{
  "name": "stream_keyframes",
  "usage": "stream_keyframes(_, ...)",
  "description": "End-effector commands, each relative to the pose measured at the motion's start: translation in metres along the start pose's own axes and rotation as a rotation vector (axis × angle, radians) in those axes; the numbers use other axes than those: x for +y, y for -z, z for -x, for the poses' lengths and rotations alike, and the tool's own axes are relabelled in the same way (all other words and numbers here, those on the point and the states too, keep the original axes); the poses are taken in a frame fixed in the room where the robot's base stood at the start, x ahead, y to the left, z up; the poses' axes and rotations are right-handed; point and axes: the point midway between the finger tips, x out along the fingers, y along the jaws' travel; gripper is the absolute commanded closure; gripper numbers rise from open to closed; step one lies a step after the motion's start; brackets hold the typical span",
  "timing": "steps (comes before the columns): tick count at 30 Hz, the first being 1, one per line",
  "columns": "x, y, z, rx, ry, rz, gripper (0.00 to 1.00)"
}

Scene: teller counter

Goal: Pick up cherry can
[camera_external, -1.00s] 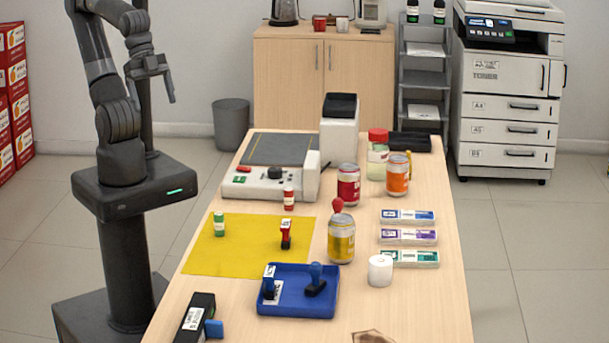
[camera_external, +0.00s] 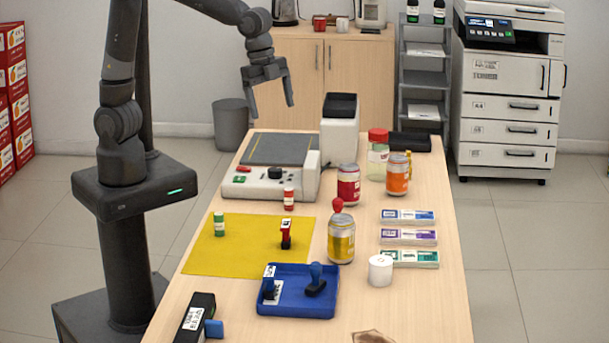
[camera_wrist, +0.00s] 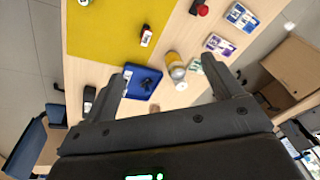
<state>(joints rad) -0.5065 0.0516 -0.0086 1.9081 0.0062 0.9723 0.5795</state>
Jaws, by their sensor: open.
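The red can (camera_external: 348,185), which looks like the cherry can, stands upright on the table right of the white counter machine. An orange can (camera_external: 397,174) stands to its right and a yellow can (camera_external: 341,240) stands nearer the front. My gripper (camera_external: 272,108) is open and empty, high above the back left of the table, up and left of the red can and apart from it. In the wrist view my gripper's fingers (camera_wrist: 172,68) are spread, with a yellow can (camera_wrist: 175,68) seen far below between them. I cannot make out the red can there.
A red knob (camera_external: 338,205) shows behind the yellow can. A red-lidded jar (camera_external: 378,160) stands behind the red can.

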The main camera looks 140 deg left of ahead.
Motion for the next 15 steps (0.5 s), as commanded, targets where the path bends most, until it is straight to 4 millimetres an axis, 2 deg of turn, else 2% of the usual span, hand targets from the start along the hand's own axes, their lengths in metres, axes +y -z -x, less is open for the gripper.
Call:
stream_keyframes(1,-0.022,0.002,-0.015,-0.022,-0.007,0.002,0.15)
stream_keyframes(8,-0.111,-0.005,-0.076,-0.092,-0.041,-0.021,0.15)
stream_keyframes(12,-0.163,-0.022,-0.119,-0.128,-0.070,-0.034,0.15)
stream_keyframes(15,-0.195,-0.037,-0.147,-0.147,-0.091,-0.042,0.15)
